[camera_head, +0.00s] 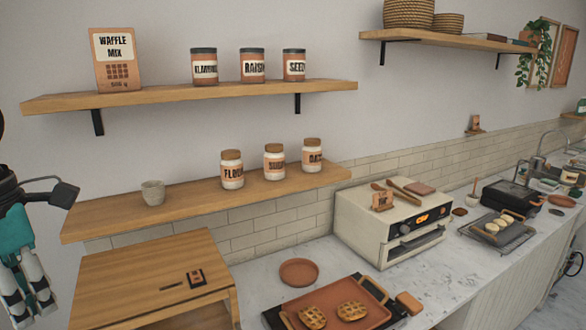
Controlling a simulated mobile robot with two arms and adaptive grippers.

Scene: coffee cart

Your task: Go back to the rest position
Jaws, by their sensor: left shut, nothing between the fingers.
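My left gripper (28,296) hangs at the lower left edge of the head view, with its fingers pointing down. Its fingers are together and hold nothing. It is in the air to the left of the wooden box (150,270) and touches nothing that I can see. Part of my left arm is cut off by the left edge. My right gripper is not in view.
A lower shelf (210,196) with a cup (153,192) and several jars is right of my left arm. A tray (375,310) with two waffles lies on the counter. A white oven (385,230) stands farther right. Bare counter (335,258) shows between them.

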